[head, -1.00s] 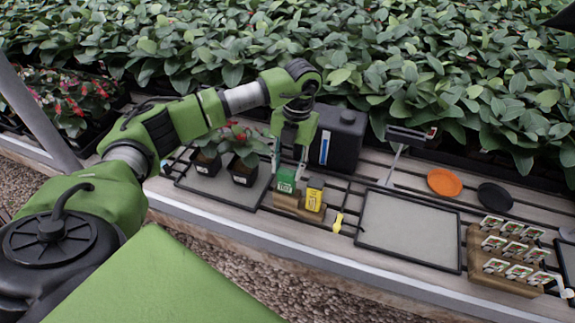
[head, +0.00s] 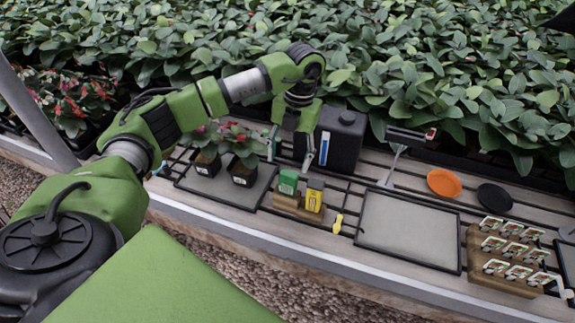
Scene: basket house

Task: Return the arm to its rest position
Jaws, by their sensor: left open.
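My left gripper (head: 292,150) is open and empty. It hangs above the bench, over the green box (head: 288,182) and the yellow box (head: 314,195), clear of both. The two boxes stand side by side in a wooden block (head: 297,208). My left arm reaches in from the left, bends at a raised wrist and points its gripper downward. A black canister (head: 340,140) with a pale strip stands just behind and to the right of the gripper. My right gripper is not in the view.
Two potted plants (head: 243,172) stand on a grey tray left of the boxes. An empty tray (head: 410,232), a yellow tool (head: 337,223), an orange dish (head: 444,183), a black dish (head: 495,197) and a wooden rack (head: 500,262) lie to the right. Dense foliage fills the back.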

